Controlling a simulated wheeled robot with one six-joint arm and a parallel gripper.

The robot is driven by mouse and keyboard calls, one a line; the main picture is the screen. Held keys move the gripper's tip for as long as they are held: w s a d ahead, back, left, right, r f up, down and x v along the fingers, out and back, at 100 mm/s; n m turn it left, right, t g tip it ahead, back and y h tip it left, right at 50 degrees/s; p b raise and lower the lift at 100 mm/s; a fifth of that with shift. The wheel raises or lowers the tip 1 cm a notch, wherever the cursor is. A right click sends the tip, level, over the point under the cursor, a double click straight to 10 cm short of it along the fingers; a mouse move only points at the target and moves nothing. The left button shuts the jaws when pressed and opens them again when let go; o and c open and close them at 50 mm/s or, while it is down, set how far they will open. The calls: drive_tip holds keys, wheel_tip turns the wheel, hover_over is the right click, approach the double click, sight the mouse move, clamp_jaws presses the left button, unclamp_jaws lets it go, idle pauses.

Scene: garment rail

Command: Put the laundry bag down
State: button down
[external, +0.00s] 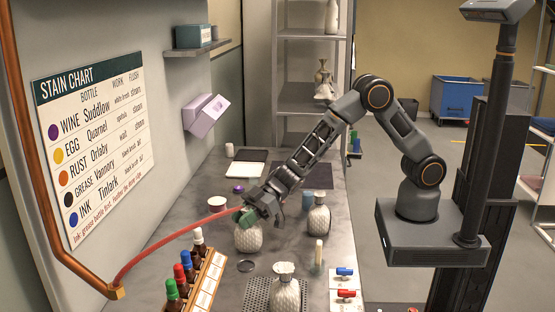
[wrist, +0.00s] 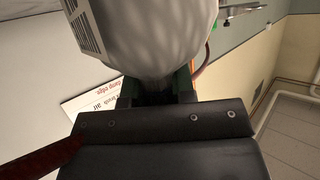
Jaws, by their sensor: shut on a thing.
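In the external view my gripper (external: 250,215) is low over the bench, with green fingertips shut on the neck of a pale grey, quilted laundry bag (external: 248,237). The bag hangs upright beneath it; I cannot tell whether its base touches the bench. In the wrist view the bag (wrist: 155,35) fills the top middle, with green fingertips (wrist: 157,92) at its near end. Two similar bags stand on the bench: one to the right (external: 319,220) and one in front (external: 285,292) on a perforated dark mat (external: 258,296).
A rack (external: 207,282) of colour-capped bottles stands front left. A red hose (external: 170,243) runs from the wall pipe to near my gripper. A dark ring (external: 246,266) lies before the bag. Blue (external: 345,271) and red (external: 346,294) handled fittings sit front right. A white bowl (external: 217,200) stands behind.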

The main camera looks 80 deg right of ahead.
drive_tip(key=c, duration=1)
unclamp_jaws()
drive_tip(key=shift+f, duration=0.1)
drive_tip(key=shift+o, duration=0.2)
drive_tip(key=shift+s+d+r, duration=0.1)
drive_tip(key=shift+r, duration=0.2)
drive_tip(key=s+d+r+m+t+h, duration=0.1)
drive_tip(key=s+d+r+m+h, duration=0.2)
drive_tip(key=s+d+r+h, duration=0.5)
drive_tip(key=s+d+r+m+h, duration=0.1)
drive_tip(key=s+d+r+m, duration=0.15)
drive_tip(key=d, duration=1.05)
drive_tip(key=s+d+m+g, duration=0.2)
drive_tip(key=s+g, duration=0.4)
drive_tip(key=s, duration=1.2)
drive_tip(key=shift+s+m+g+h, duration=0.3)
drive_tip(key=shift+s+m, duration=0.05)
drive_tip(key=shift+m, duration=0.4)
